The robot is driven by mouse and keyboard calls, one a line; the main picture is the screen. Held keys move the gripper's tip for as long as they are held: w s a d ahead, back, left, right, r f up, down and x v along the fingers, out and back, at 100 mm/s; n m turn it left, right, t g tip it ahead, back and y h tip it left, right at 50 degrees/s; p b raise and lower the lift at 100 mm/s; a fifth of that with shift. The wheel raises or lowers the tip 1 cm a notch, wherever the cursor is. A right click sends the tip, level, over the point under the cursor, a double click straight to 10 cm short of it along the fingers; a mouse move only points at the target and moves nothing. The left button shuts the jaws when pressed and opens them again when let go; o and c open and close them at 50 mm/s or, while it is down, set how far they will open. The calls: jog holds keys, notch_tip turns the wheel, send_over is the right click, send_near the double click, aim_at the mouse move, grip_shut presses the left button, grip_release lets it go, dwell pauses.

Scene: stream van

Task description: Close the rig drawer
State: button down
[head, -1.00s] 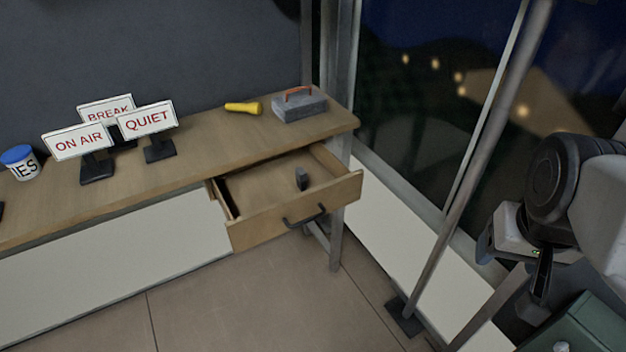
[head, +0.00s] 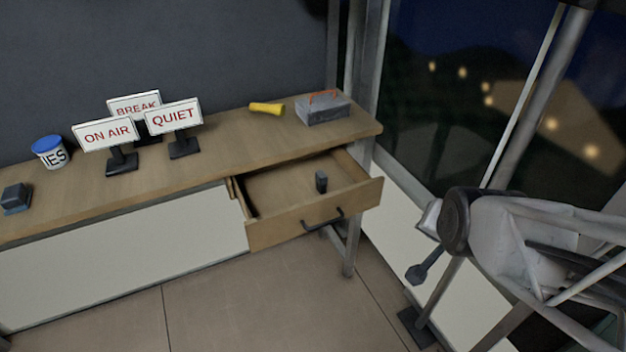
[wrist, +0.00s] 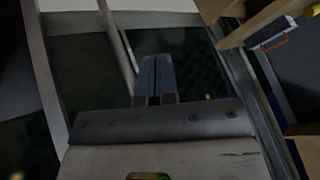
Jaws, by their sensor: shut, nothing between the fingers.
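The rig drawer (head: 315,221) is a light wooden drawer pulled out from the right end of the desk in the head view. Its dark handle (head: 323,219) is on the front panel. A small dark block (head: 321,181) stands inside the drawer. My gripper (head: 415,275) is shut and empty, to the right of the drawer front and apart from it, with its tip low near the window wall. In the wrist view the closed fingers (wrist: 155,76) point up the picture, and wooden edges show at upper right.
The desk top (head: 225,150) holds sign stands (head: 109,134), a blue-lidded tub (head: 50,153), a yellow flashlight (head: 267,109) and a grey toolbox (head: 323,110). A slanted metal post (head: 540,95) stands near my arm. The floor (head: 250,305) before the drawer is clear.

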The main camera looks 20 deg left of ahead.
jog(key=w+a+f+m+t+y, duration=0.2)
jog(key=a+f, duration=0.4)
jog(key=a, duration=0.4)
jog(key=m+t+y, duration=0.4)
jog(key=y, duration=0.5)
send_near(268, 233)
jog(key=v, duration=0.6)
jog(key=shift+d+r, duration=0.2)
jog(key=shift+r, duration=0.1)
jog(key=shift+s, duration=0.1)
jog(key=shift+f+x, duration=0.1)
jog(key=shift+x, duration=3.4)
jog(key=shift+f+x, duration=0.15)
jog(key=shift+x, duration=3.3)
jog(key=shift+a, duration=0.1)
